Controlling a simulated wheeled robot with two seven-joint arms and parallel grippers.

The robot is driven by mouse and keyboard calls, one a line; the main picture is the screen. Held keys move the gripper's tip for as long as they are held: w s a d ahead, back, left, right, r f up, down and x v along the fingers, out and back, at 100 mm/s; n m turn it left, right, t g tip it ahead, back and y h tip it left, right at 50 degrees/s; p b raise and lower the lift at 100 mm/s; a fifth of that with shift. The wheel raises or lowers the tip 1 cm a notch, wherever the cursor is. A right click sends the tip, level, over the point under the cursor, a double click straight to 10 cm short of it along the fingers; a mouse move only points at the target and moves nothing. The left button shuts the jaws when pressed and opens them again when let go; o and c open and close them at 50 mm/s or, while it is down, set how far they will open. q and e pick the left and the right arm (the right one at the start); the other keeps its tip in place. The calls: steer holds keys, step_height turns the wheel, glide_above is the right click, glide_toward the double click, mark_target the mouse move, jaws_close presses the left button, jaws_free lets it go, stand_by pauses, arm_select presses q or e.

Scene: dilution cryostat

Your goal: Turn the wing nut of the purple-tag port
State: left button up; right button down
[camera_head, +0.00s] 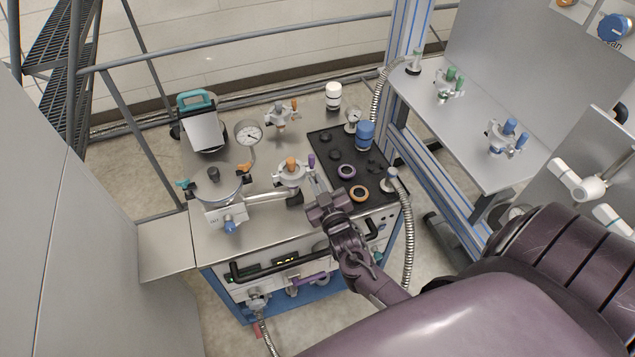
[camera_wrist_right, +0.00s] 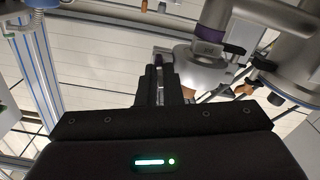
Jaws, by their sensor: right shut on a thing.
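The port fitting (camera_head: 290,174) on the cart top is a silver clamp with an orange knob and an upright purple piece (camera_head: 311,160). In the right wrist view a grey metal fitting (camera_wrist_right: 196,70) with a purple band (camera_wrist_right: 234,50) stands just right of the jaws. My right gripper (camera_head: 319,188) is right beside this fitting. In the wrist view its jaws (camera_wrist_right: 159,75) are closed on a thin metal piece, which I take as the wing nut; it is mostly hidden between the fingers. My left gripper is not in view.
A black mat (camera_head: 335,185) with purple and orange rings and a blue-capped part (camera_head: 365,134) lies right of the fitting. A gauge (camera_head: 248,132) and a lidded pot (camera_head: 214,184) stand left. A grey side shelf (camera_head: 470,145) is at right. A flexible metal hose (camera_head: 407,235) hangs by the cart.

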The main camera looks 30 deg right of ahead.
steer(key=shift+n+p, duration=1.35)
steer(key=shift+n, duration=5.95)
steer(key=shift+f, duration=0.1)
steer(key=c, duration=1.6)
jaws_free()
